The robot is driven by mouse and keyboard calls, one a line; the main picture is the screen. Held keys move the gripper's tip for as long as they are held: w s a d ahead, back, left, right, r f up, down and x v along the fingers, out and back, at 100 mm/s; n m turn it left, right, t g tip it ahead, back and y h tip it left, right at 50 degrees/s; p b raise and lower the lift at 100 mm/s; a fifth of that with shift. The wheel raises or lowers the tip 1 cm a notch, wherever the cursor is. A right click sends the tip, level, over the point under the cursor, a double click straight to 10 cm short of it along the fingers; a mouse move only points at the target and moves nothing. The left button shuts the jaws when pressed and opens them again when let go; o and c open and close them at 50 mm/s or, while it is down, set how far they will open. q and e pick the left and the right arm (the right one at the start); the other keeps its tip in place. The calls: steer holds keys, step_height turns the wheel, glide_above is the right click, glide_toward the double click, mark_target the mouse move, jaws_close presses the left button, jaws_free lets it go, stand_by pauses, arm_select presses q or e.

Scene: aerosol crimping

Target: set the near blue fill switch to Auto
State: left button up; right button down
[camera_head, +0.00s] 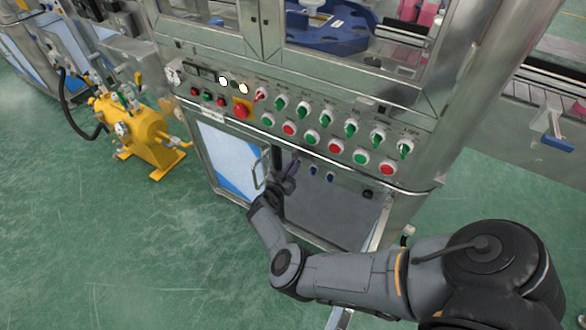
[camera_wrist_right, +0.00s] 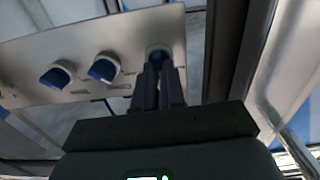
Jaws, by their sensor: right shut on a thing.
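Three blue fill switches sit in a row on a metal panel in the right wrist view: one at the left (camera_wrist_right: 57,75), one in the middle (camera_wrist_right: 104,67) and one at the right (camera_wrist_right: 158,52). My right gripper (camera_wrist_right: 159,82) has its fingers closed around the right-hand switch, which they partly hide. In the head view my right gripper (camera_head: 292,168) reaches into the open lower cabinet. Two blue switches (camera_head: 313,171) (camera_head: 329,177) show beside it; the held one is hidden there. Switch labels are not readable. My left gripper is out of view.
Above the opening, the control panel (camera_head: 313,118) carries several red and green buttons and knobs. An open cabinet door with a handle (camera_head: 260,176) stands just left of my right gripper. A cabinet edge (camera_head: 378,225) lies to its right. A yellow pump (camera_head: 145,130) stands at the left.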

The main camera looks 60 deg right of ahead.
steer(key=shift+w+f+n+b, duration=0.1)
steer(key=shift+n+b, duration=0.35)
steer(key=shift+n, duration=1.7)
steer(key=shift+w+n+b, duration=0.1)
steer(key=shift+n+b, duration=0.35)
steer(key=shift+n, duration=1.7)
steer(key=c, duration=1.2)
jaws_free()
steer(key=shift+a, duration=0.1)
